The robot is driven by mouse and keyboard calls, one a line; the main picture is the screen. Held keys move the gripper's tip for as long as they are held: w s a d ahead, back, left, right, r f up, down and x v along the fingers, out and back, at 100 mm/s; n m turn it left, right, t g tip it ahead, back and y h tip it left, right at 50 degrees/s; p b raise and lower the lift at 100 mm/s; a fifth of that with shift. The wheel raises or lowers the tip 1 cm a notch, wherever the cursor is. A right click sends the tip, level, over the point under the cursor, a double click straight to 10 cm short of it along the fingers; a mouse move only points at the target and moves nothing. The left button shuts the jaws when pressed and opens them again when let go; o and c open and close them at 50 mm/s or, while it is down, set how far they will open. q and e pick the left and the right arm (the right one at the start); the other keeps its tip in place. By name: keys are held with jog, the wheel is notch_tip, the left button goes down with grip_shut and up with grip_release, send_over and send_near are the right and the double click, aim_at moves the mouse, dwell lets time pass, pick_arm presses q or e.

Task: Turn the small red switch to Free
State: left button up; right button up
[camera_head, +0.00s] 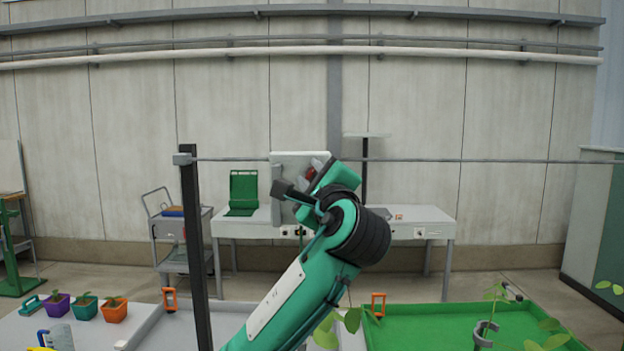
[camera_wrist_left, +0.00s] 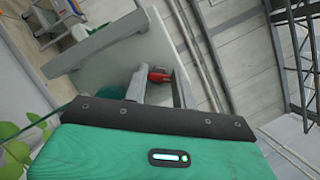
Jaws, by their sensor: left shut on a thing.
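The small red switch (camera_head: 311,173) is on the front of a pale grey box (camera_head: 290,156) that hangs on a horizontal rail. In the left wrist view the red switch (camera_wrist_left: 159,74) shows between the two grey fingers against the pale box face (camera_wrist_left: 115,62). My left gripper (camera_wrist_left: 160,80) is shut on the switch. In the head view my left gripper (camera_head: 309,180) is at the box, and my green arm hides the box's lower right. The switch's markings and exact setting cannot be read. My right gripper is in neither view.
A dark post (camera_head: 195,250) stands left of my arm and carries the rail (camera_head: 450,160). Below are several potted seedlings (camera_head: 85,308) and a green tray (camera_head: 425,320) with plants. A grey table (camera_head: 425,220) and a cart (camera_head: 172,228) stand by the wall.

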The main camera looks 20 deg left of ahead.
pick_arm(q)
jog(key=n+g, duration=0.1)
jog(key=n, duration=0.3)
jog(key=shift+d+g+b, duration=0.1)
jog(key=shift+g+b, duration=0.2)
jog(key=shift+b, duration=0.05)
jog(key=n, duration=0.2)
jog(key=n+g, duration=0.1)
jog(key=n, duration=0.1)
jog(key=shift+g+h, duration=0.3)
jog(key=shift+h, duration=0.1)
jog(key=n+h, duration=0.1)
jog(key=n, duration=0.3)
jog(key=shift+r+g, duration=0.15)
jog(key=shift+g, duration=0.25)
jog(key=shift+n+g+h+p, duration=0.3)
jog(key=shift+n+h+p, duration=0.25)
jog(key=shift+n+h, duration=0.6)
jog(key=shift+n, duration=0.45)
jog(key=o, duration=0.9)
jog(key=shift+o, duration=0.5)
jog(key=shift+s, duration=0.1)
